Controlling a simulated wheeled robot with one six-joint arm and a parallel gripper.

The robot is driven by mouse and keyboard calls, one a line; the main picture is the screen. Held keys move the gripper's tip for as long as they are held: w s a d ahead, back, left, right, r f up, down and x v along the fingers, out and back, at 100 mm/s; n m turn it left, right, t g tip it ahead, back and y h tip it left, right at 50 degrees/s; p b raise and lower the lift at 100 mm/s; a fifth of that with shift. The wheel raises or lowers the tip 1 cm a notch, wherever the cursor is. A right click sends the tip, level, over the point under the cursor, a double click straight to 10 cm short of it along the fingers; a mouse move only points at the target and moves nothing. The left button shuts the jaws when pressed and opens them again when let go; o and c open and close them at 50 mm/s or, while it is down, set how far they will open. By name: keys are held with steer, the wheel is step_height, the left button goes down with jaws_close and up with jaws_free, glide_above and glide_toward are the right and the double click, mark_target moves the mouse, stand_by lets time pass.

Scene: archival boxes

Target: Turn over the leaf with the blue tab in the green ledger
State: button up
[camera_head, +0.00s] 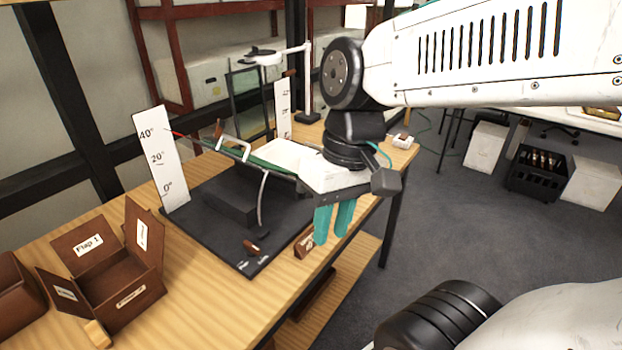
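The green ledger (254,157) lies open on a stand on the black board, with white pages (290,154) showing. My wrist hides its right part. I cannot make out the leaf with the blue tab. My gripper (333,232) points down with its teal fingers at the right of the ledger, near the table's front edge.
The black board (225,240) carries a dark block and curved metal arms. An upright angle scale (160,160) stands behind its left end. A brown flap box (110,300) stands open at left on the wooden table (195,310). A white lamp (280,52) stands behind.

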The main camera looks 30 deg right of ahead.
steer(key=w+d+f+m+t+y, duration=0.1)
steer(key=w+f+m+t+y, duration=0.15)
steer(key=w+y, duration=0.5)
steer(key=w+f+m+t+y, duration=0.1)
steer(key=w+f+m+y, duration=0.2)
steer(key=w, duration=0.8)
steer(key=w+d+f+m+t+h, duration=0.2)
steer(key=d+f+t, duration=0.2)
steer(key=d, duration=0.3)
steer(key=w+d+f+m+t+h, duration=0.2)
steer(key=d+f+t, duration=0.3)
steer(key=d, duration=0.3)
steer(key=w+d+f+m+t+h, duration=0.2)
steer(key=w+d+f+m+t, duration=0.2)
steer(key=d+f, duration=0.2)
steer(key=shift+d+f+m+t, duration=0.25)
steer(key=shift+d+t, duration=0.1)
steer(key=shift+d, duration=0.5)
steer(key=shift+w, duration=0.25)
steer(key=x, duration=0.7)
steer(key=shift+w, duration=0.1)
steer(key=shift+c, duration=0.4)
